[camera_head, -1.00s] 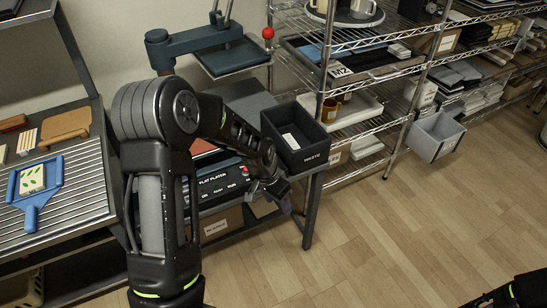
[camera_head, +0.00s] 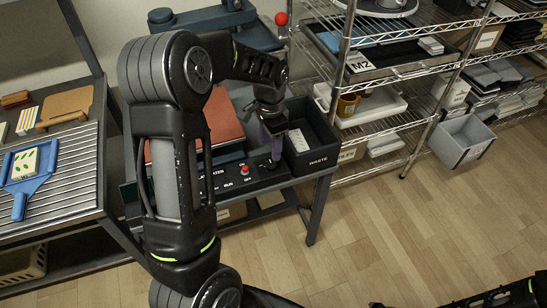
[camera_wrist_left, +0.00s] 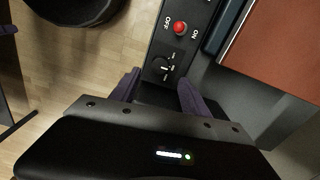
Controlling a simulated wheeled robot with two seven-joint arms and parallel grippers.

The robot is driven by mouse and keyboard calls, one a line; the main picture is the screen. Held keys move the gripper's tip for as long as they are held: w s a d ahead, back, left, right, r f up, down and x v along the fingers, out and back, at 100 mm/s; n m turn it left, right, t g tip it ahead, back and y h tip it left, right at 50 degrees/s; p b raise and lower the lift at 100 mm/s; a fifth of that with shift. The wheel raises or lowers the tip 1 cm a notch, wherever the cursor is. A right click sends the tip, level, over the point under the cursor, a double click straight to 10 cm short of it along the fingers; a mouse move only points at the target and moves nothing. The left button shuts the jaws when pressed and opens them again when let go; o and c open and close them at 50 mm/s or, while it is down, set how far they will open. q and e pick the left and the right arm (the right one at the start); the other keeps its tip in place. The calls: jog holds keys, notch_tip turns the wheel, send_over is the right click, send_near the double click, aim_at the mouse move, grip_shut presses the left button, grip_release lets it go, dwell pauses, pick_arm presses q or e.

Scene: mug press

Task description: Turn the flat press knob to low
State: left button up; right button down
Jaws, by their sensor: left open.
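The flat press has a red-brown platen (camera_head: 222,118) and a black front panel (camera_head: 225,184). A small black knob (camera_wrist_left: 160,66) with tiny white marks sits on the panel in the left wrist view, beside a red button (camera_wrist_left: 180,28) marked ON and OFF. My left gripper (camera_wrist_left: 158,86) is open and empty, its two purple fingers on either side of the knob's end of the panel. In the head view the left gripper (camera_head: 274,148) points down over the panel's right end and hides the knob. The knob's setting is too small to read.
A black bin marked WASTE (camera_head: 312,150) stands close to the right of my left gripper. Wire shelves (camera_head: 395,75) stand behind it. A ribbed bench (camera_head: 60,180) with a blue tray (camera_head: 22,182) is at the left.

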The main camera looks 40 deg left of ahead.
aim_at(271, 164)
pick_arm(q)
jog(key=shift+w+f+p, duration=0.1)
jog(key=shift+f+p, duration=0.2)
jog(key=shift+f, duration=3.65)
jog(key=shift+c, duration=0.4)
grip_shut()
